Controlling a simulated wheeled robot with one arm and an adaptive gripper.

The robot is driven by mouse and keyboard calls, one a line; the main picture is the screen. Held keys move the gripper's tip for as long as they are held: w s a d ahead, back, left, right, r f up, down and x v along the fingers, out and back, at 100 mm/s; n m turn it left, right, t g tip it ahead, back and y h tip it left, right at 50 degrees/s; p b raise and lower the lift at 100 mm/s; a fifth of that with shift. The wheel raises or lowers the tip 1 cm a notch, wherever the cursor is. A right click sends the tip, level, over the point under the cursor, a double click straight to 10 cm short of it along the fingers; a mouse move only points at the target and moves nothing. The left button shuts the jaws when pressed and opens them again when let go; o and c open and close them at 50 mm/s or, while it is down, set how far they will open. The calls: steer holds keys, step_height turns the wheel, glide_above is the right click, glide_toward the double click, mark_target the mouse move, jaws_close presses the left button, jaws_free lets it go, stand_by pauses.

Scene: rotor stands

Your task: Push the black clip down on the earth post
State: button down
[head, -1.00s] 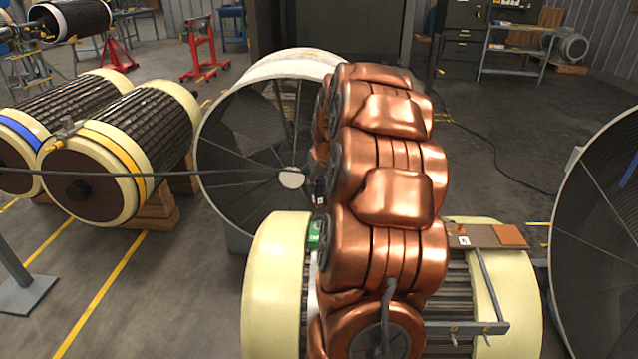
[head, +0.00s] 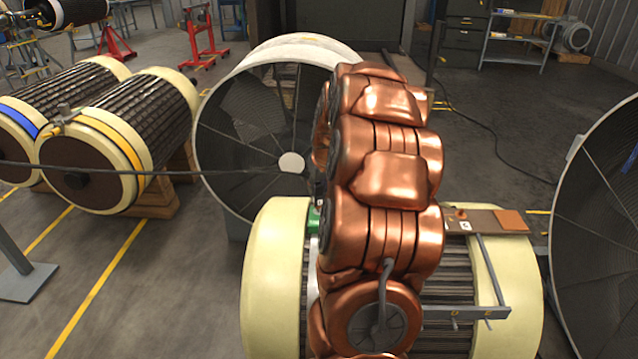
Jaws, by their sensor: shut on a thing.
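My copper-coloured arm fills the middle of the head view and hides my gripper, so I cannot see its jaws. I cannot make out the black clip. A brown terminal board (head: 487,222) lies on top of the cream-ended rotor (head: 273,275), to the right of my arm. It carries a small copper-coloured stud (head: 461,213), a white tag marked C and an orange square pad (head: 510,220). A grey bracket (head: 480,314) below it bears small tags that look like D and E. I cannot tell which part is the earth post.
A green piece (head: 313,220) shows at my arm's left edge. A thin dark bar or cable (head: 215,174) crosses from the left edge towards my arm. A large round shroud (head: 262,130) stands behind, another (head: 600,230) at right. Two rotors (head: 128,125) lie at left.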

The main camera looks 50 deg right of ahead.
steer(key=shift+f, duration=0.65)
stand_by(0.7)
steer(key=c, duration=0.8)
jaws_free()
steer(key=shift+r, duration=0.15)
steer(key=v, duration=1.1)
steer(key=shift+s+r, duration=0.1)
steer(key=shift+r, duration=0.3)
steer(key=shift+a, duration=0.1)
